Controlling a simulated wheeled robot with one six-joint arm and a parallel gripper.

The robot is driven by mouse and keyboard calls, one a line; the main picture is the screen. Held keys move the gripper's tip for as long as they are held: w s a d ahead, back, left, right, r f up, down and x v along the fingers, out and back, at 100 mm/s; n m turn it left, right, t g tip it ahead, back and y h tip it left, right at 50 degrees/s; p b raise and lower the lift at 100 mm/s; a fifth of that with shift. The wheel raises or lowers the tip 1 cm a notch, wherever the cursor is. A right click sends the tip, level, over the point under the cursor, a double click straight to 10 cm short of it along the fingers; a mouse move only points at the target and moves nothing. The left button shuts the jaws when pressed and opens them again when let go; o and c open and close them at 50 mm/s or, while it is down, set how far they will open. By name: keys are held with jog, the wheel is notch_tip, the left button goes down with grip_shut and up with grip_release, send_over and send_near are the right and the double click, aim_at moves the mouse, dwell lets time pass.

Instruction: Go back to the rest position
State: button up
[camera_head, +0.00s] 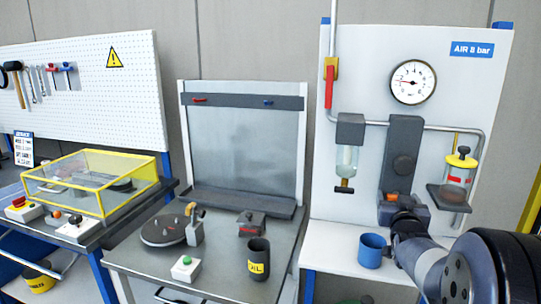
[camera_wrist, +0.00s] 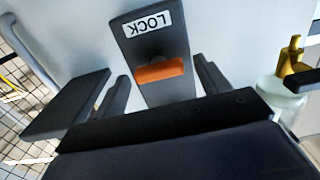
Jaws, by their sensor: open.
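My gripper (camera_head: 396,208) is at the right of the head view, in front of the white air panel, at the lower end of a dark upright plate (camera_head: 402,140). In the wrist view its two dark fingers (camera_wrist: 165,84) are spread apart. An orange lever (camera_wrist: 160,71) lies between and just beyond them, below a LOCK label (camera_wrist: 148,24) that appears upside down. I cannot tell whether the fingers touch the lever. The orange part also shows in the head view (camera_head: 391,197), close to the gripper. My arm reaches in from the lower right.
A blue cup (camera_head: 372,250) stands on the white shelf (camera_head: 325,255) just left of my gripper. A yellow-capped container (camera_head: 460,170) is on a bracket to the right. A filter bowl (camera_head: 347,160) hangs left. The bench holds a turntable (camera_head: 165,229) and a dark cup (camera_head: 258,260).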

dwell(0.5)
jog(key=b+v, duration=0.2)
jog(key=v, duration=0.9)
jog(key=shift+m, duration=0.3)
jog(key=p+x, duration=0.3)
jog(key=x, duration=0.8)
jog(key=shift+w+r, duration=0.15)
jog(key=shift+r, duration=0.05)
jog(key=shift+m+p, duration=0.4)
jog(key=shift+p, duration=0.6)
jog(key=m+p, duration=0.3)
jog(key=p, duration=0.4)
jog(key=shift+d+m, duration=0.1)
jog(key=shift+m, duration=0.3)
